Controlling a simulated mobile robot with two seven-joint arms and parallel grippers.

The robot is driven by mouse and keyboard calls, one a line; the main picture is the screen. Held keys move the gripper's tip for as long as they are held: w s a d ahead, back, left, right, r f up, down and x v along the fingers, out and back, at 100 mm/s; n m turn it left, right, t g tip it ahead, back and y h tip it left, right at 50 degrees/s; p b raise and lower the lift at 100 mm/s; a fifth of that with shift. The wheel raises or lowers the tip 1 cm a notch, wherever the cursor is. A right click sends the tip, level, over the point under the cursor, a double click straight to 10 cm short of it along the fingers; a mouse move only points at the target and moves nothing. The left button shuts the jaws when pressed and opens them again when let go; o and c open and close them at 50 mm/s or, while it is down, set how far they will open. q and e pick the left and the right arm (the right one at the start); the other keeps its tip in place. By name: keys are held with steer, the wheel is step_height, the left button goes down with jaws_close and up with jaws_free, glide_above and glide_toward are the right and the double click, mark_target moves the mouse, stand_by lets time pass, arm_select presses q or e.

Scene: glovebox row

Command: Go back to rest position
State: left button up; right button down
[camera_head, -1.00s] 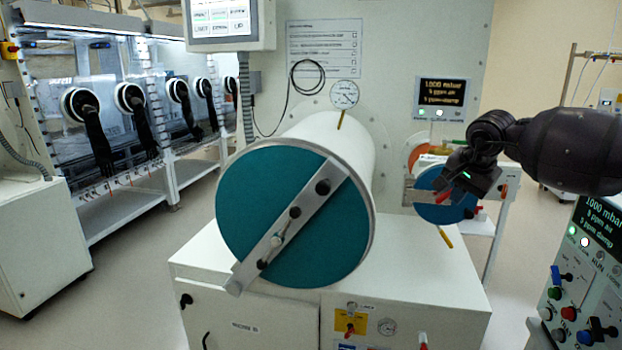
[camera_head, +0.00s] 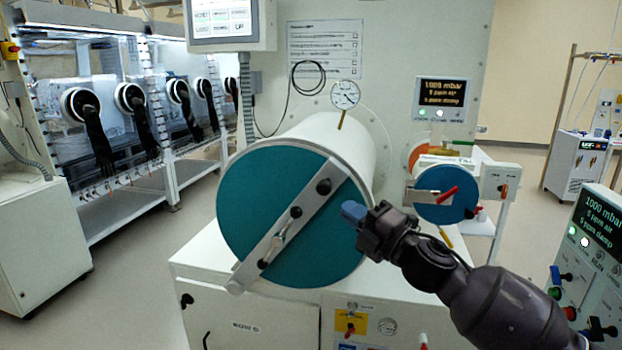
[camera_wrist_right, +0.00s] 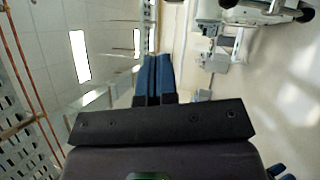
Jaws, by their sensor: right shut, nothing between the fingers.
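My right gripper (camera_head: 353,212) is in front of the right edge of the large teal antechamber door (camera_head: 255,195) in the head view. Its blue fingers are together and hold nothing. In the right wrist view the two blue fingers (camera_wrist_right: 153,78) lie side by side, pointing away from the camera. My right arm comes in from the lower right. I cannot tell whether the fingers touch the door. My left gripper is not in view.
A small blue round door (camera_head: 440,205) with a red handle (camera_head: 447,193) stands to the right of the large chamber. A control panel (camera_head: 592,265) with knobs stands at the far right. Gloveboxes with black gloves (camera_head: 95,135) line the left. The floor at front left is clear.

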steer(key=s+d+f+m+t+h, duration=0.1)
steer(key=s+d+f+m+h, duration=0.25)
steer(key=f+m, duration=0.35)
steer(key=s+d+f+m+t+h, duration=0.1)
steer(key=s+d+f+m+h, duration=0.25)
steer(key=f+m, duration=0.4)
steer(key=s+d+f+m+h, duration=0.2)
steer(key=d+f+m+h, duration=0.25)
steer(key=f+m, duration=0.3)
steer(key=s+d+f+m+g+h, duration=0.2)
steer(key=s+d+f, duration=0.2)
steer(key=s+f, duration=0.6)
steer(key=s+d+f+m+g+h, duration=0.2)
steer(key=s+d+f+m, duration=0.1)
steer(key=s+f, duration=0.6)
steer(key=s+d, duration=0.1)
steer(key=s, duration=0.3)
steer(key=shift+s+d+f+m+g, duration=0.15)
steer(key=shift+d+f+m+g, duration=0.1)
steer(key=shift+f+m+g, duration=0.1)
